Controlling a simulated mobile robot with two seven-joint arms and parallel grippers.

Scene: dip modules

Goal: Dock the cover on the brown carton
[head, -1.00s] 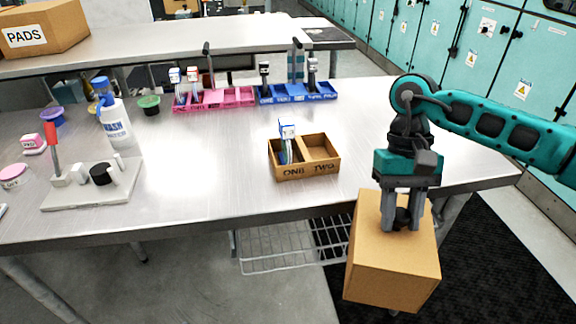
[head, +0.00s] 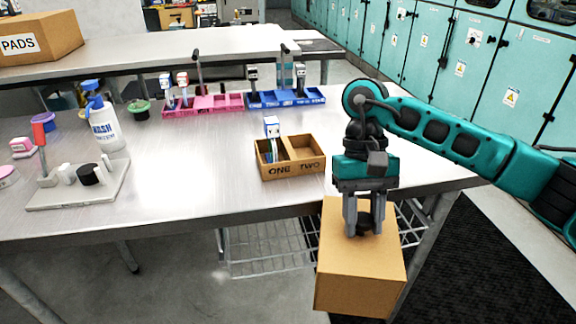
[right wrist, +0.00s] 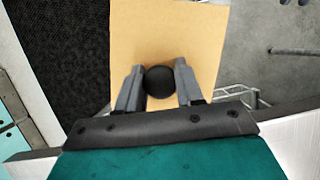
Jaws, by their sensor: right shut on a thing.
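The cover (head: 362,270) is a tan box-shaped lid with a dark round knob on top. My right gripper (head: 364,222) is shut on the knob and holds the cover beyond the table's front edge, right of the carton. The right wrist view shows the dark knob (right wrist: 159,82) between the two fingers, with the tan cover top (right wrist: 165,30) behind. The brown carton (head: 292,170) stands open on the table, with two compartments marked ONE and TWO. A white-headed module (head: 271,128) stands in compartment ONE; compartment TWO looks empty. My left gripper is not in view.
A pink tray (head: 203,105) and a blue tray (head: 286,98) with modules stand behind the carton. A spray bottle (head: 104,124) and a white stand with a red-topped post (head: 80,185) are at left. The table between stand and carton is clear.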

